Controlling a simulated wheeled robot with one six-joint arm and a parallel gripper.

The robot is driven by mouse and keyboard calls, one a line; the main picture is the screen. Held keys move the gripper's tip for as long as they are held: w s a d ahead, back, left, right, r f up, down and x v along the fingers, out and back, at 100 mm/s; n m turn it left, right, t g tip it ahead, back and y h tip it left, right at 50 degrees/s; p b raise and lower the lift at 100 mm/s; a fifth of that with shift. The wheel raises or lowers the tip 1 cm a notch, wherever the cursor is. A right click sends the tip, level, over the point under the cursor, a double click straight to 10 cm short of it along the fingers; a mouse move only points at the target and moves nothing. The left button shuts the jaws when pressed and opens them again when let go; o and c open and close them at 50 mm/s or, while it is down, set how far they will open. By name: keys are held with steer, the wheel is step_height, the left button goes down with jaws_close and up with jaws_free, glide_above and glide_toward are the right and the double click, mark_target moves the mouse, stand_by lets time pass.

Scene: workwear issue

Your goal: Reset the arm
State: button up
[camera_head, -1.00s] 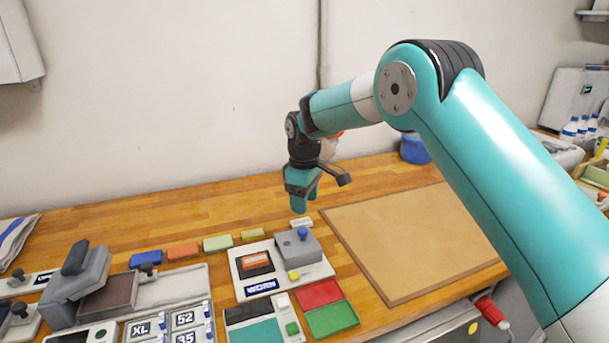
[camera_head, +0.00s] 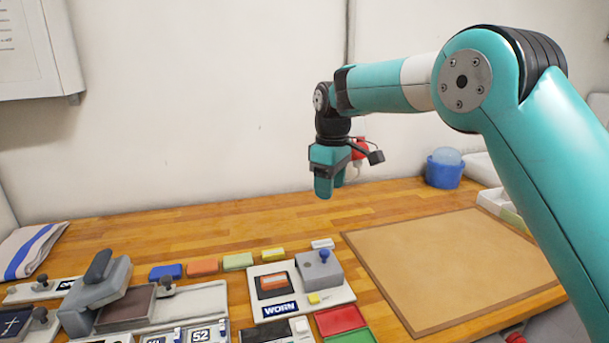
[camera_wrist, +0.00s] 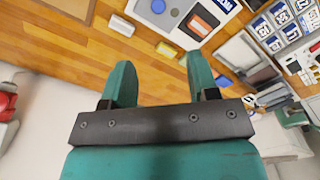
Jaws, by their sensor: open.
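My gripper (camera_head: 328,188) hangs above the wooden bench near the back wall, behind the WORN station, with its fingers pointing down. In the wrist view its two teal fingers (camera_wrist: 160,82) are spread apart with nothing between them. My teal arm reaches in from the right side of the head view.
The WORN station (camera_head: 257,283) with a grey block (camera_head: 320,268) stands below my gripper. A row of colored blocks (camera_head: 238,262) lies beside it. A stamp press (camera_head: 98,290) is at left. A brown mat (camera_head: 455,265) and blue tub (camera_head: 444,172) are at right.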

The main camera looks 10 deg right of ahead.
steer(key=s+r+m+y, duration=0.1)
steer(key=s+r, duration=0.1)
steer(key=s, duration=0.6)
steer(key=s+r, duration=0.3)
steer(key=s, duration=0.5)
steer(key=s+f+m+y, duration=0.2)
steer(key=s+f+y, duration=0.1)
steer(key=s, duration=1.8)
steer(key=shift+s+d+f, duration=0.2)
steer(key=shift+s+d, duration=0.05)
steer(key=shift+d, duration=0.05)
